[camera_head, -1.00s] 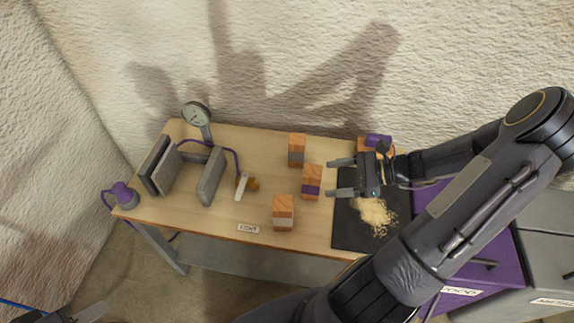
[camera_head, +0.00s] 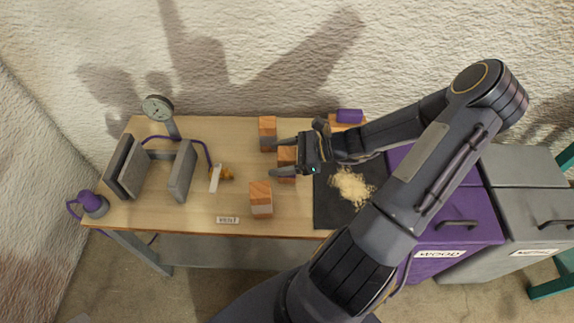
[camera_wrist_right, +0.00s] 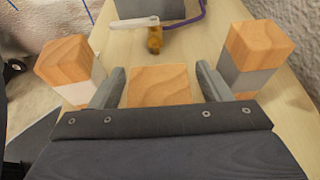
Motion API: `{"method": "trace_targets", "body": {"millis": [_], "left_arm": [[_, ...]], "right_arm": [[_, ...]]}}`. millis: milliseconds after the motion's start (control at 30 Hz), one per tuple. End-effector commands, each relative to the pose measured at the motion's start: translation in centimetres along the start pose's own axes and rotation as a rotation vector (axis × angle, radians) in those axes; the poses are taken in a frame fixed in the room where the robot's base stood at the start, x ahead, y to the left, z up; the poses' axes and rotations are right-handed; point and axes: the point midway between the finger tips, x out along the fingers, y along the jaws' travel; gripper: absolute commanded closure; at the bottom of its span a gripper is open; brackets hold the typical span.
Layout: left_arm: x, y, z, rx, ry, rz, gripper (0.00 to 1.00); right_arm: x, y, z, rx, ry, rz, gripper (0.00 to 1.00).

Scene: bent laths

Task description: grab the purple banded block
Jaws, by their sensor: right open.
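The purple banded block (camera_head: 287,155) stands upright on the workbench, in the middle of three wooden blocks. In the head view my right gripper (camera_head: 283,158) is open around it, one finger on either side, and hides part of it. In the right wrist view the wooden top of the block (camera_wrist_right: 160,85) sits between the two open fingers (camera_wrist_right: 160,88); its band is hidden there. I cannot tell whether the fingers touch it.
A grey banded block (camera_head: 268,134) stands behind, and a white banded block (camera_head: 261,200) in front, both close to the fingers. A dark mat (camera_head: 330,207) with shavings (camera_head: 352,186) lies right. A clamp-like stand with grey plates (camera_head: 182,171) is left.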

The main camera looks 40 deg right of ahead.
Motion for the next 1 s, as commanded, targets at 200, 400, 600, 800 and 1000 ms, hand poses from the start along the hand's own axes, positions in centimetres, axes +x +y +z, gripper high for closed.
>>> {"method": "trace_targets", "body": {"millis": [200, 400, 600, 800, 1000], "left_arm": [[0.0, 0.0, 0.0, 0.000, 0.000, 0.000, 0.64], [0.0, 0.0, 0.0, 0.000, 0.000, 0.000, 0.64], [0.0, 0.0, 0.0, 0.000, 0.000, 0.000, 0.64], [-0.1, 0.1, -0.1, 0.000, 0.000, 0.000, 0.64], [-0.8, 0.4, -0.4, 0.000, 0.000, 0.000, 0.64]], "right_arm": [[0.0, 0.0, 0.0, 0.000, 0.000, 0.000, 0.44], [-0.1, 0.0, 0.0, 0.000, 0.000, 0.000, 0.70], [-0.1, 0.0, 0.1, 0.000, -0.001, 0.001, 0.82], [-0.1, 0.0, 0.3, -0.001, -0.001, 0.001, 0.82], [-0.9, 0.0, 2.5, -0.004, 0.001, 0.001, 0.82]]}}
